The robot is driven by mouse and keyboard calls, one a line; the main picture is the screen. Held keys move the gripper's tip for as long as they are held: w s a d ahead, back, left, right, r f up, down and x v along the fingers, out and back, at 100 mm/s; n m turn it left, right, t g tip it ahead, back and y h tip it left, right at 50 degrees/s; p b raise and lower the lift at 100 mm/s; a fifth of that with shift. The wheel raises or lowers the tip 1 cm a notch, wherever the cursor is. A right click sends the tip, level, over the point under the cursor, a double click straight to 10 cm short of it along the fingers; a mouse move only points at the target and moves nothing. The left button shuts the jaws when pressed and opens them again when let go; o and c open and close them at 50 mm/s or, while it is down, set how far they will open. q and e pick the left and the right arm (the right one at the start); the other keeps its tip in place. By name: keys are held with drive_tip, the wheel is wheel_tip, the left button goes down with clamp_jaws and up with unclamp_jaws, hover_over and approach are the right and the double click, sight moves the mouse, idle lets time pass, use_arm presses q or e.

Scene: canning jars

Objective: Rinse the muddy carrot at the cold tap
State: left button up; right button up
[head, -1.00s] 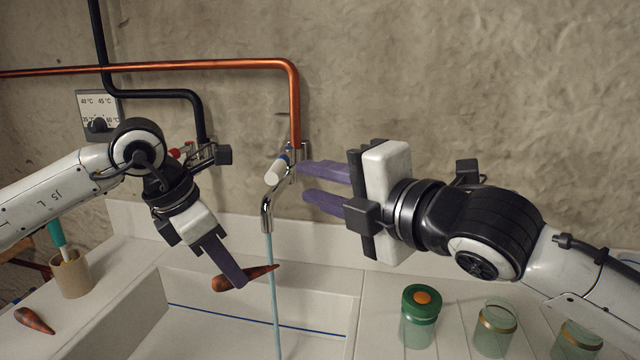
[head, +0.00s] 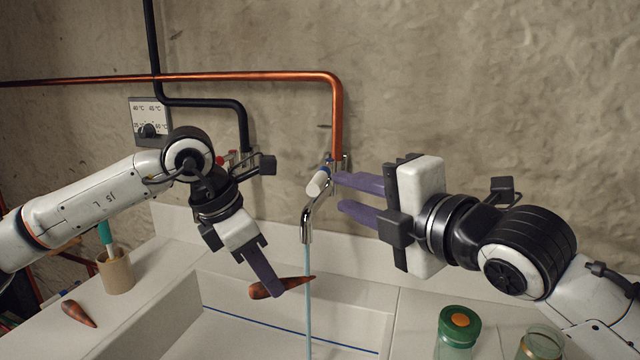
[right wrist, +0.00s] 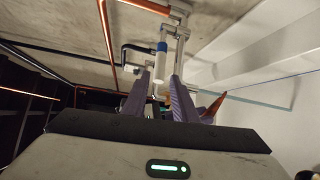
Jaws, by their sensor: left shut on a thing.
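An orange-brown carrot (head: 264,290) with dark patches is held over the sink by my left gripper (head: 277,291), which is shut on it. Its thin end points right and reaches the water stream (head: 308,320). The stream runs from the spout of the cold tap (head: 306,225), which has a white handle (head: 318,183) and a blue band. My right gripper (head: 337,192) is open, its purple fingers apart just right of the tap handle. In the right wrist view the blue-banded tap (right wrist: 161,62) shows between and beyond the fingers, and a carrot (right wrist: 213,107) shows at their right.
A second brownish carrot (head: 78,313) lies on the left counter near a holder (head: 116,272) with a green-handled brush. A red-marked tap (head: 222,160) is partly behind my left arm. Green-lidded (head: 459,330) and open jars (head: 541,345) stand at right. A temperature dial (head: 149,122) is on the wall.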

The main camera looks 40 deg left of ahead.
sight(323, 185)
drive_tip(key=x, duration=0.9)
drive_tip(key=shift+a, duration=0.15)
clamp_jaws()
